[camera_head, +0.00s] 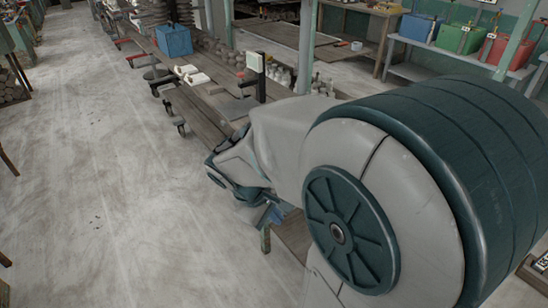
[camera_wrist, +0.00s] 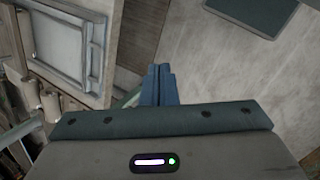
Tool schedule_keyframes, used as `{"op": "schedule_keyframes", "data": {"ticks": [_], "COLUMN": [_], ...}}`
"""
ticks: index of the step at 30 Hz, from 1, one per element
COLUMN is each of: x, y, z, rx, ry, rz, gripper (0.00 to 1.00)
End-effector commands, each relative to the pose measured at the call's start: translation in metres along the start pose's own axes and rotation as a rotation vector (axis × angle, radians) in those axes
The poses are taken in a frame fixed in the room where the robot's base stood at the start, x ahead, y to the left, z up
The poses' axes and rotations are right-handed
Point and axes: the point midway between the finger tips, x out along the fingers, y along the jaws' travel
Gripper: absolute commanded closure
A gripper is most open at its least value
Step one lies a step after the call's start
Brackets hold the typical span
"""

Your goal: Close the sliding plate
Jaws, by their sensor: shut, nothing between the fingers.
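My gripper (camera_wrist: 159,72) is shut, its blue fingers pressed together with nothing between them. In the head view my gripper (camera_head: 270,214) shows only in part, low beside the long bench, with my own arm hiding much of the area. I cannot tell for sure which thing is the sliding plate. A grey framed panel (camera_wrist: 68,36) lies at the upper left of the wrist view, apart from the fingertips. A flat dark plate (camera_wrist: 252,12) shows at the top right of that view. No contact between the fingers and either one is visible.
The long wooden bench (camera_head: 205,92) carries a blue box (camera_head: 174,40), white pieces (camera_head: 192,75) and a dark upright post (camera_head: 261,78). Blue, green and red bins stand on a shelf at the back right. The concrete floor (camera_head: 95,170) on the left is clear.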

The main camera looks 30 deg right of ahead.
Motion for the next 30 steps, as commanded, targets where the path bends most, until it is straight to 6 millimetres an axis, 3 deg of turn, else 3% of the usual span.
{"op": "schedule_keyframes", "data": {"ticks": [9,18,24,30], "x": [0.062,0.112,0.126,0.146], "y": [0.073,0.108,0.115,0.128], "z": [-0.023,-0.06,-0.071,-0.066], "rx": [-0.571,-1.032,-1.146,-1.153], "ry": [-0.319,-0.488,-0.52,-0.524], "rz": [0.242,0.379,0.411,0.41], "gripper": [1.0,1.0,1.0,1.0]}}
